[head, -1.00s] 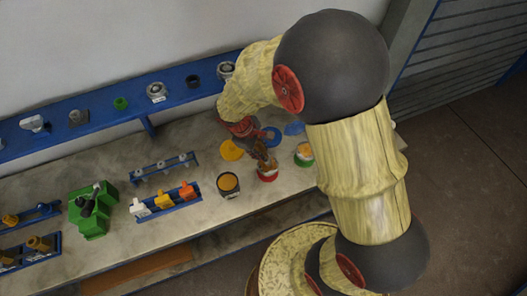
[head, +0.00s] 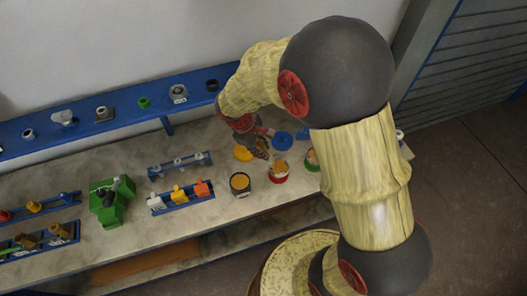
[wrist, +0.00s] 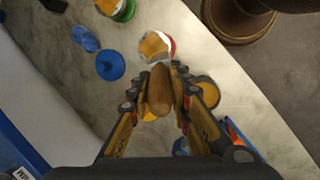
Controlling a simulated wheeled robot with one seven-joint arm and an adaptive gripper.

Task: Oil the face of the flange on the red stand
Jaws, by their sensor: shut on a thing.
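The red stand (head: 279,178) stands on the bench, right of the dark pot, with a tan-orange flange face on top. In the wrist view the red stand (wrist: 172,47) and its flange face (wrist: 153,45) lie just beyond my fingertips. My gripper (head: 262,152) is shut on a brown wooden handle (wrist: 160,90), which points at the wrist camera. The handle's lower end is hidden. My gripper is above the bench, behind and left of the red stand, apart from it. The dark pot (head: 240,190) has orange-yellow contents; it also shows in the wrist view (wrist: 208,92).
A green stand (head: 312,158) is right of the red one, partly behind my arm. Blue (head: 283,139) and yellow (head: 243,154) discs lie behind. A rack (head: 180,198) with white, yellow and orange pieces and a green block (head: 110,205) stand left. A blue shelf (head: 120,117) runs along the wall.

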